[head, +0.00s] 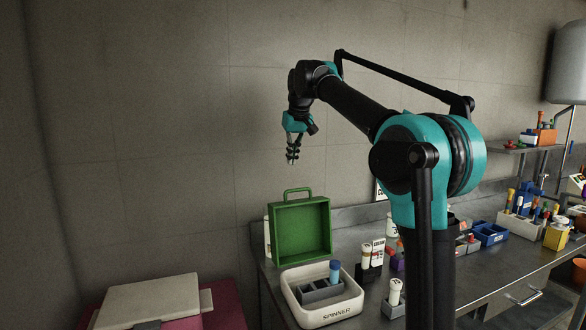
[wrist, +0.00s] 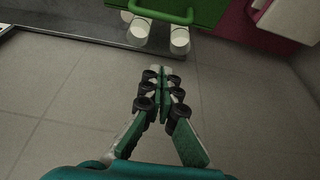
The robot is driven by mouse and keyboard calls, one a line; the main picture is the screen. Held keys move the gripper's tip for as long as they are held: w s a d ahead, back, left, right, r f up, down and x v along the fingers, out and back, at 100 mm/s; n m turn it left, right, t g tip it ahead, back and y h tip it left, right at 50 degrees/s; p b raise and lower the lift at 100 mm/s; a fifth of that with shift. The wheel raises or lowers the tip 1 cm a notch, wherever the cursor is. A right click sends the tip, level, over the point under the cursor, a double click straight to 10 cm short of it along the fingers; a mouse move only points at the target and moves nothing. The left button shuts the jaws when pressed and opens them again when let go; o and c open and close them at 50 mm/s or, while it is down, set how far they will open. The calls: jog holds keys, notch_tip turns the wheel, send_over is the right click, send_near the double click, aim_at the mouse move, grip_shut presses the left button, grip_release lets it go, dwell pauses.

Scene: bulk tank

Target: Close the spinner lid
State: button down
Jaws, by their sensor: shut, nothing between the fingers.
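The spinner (head: 330,312) is a white box with rounded corners on the steel bench, labelled SPINNER. Its green lid (head: 301,230) stands open and upright at the back, with a handle loop (head: 297,191) on top. A blue-capped tube (head: 335,271) stands in the dark rack (head: 318,291) inside. My gripper (head: 293,160) hangs in the air above the lid, apart from it, pointing down. In the wrist view my gripper (wrist: 162,80) is shut and empty. The lid's green edge (wrist: 195,10) shows at the top of that view.
White-capped tubes stand in dark holders (head: 371,265) right of the spinner. Blue bins (head: 491,234) and racks sit farther right on the bench. A white-topped magenta box (head: 150,300) stands left. The wall is behind; the air around my gripper is clear.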

jog(key=shift+s+d+f, duration=0.1)
jog(key=shift+s+f, duration=0.05)
jog(key=shift+f, duration=1.3)
jog(key=shift+s+f, duration=0.15)
jog(key=shift+f, duration=1.25)
jog(key=shift+s+d+f, duration=0.1)
jog(key=shift+s+f, duration=0.05)
jog(key=shift+f, duration=1.3)
jog(key=shift+s, duration=0.1)
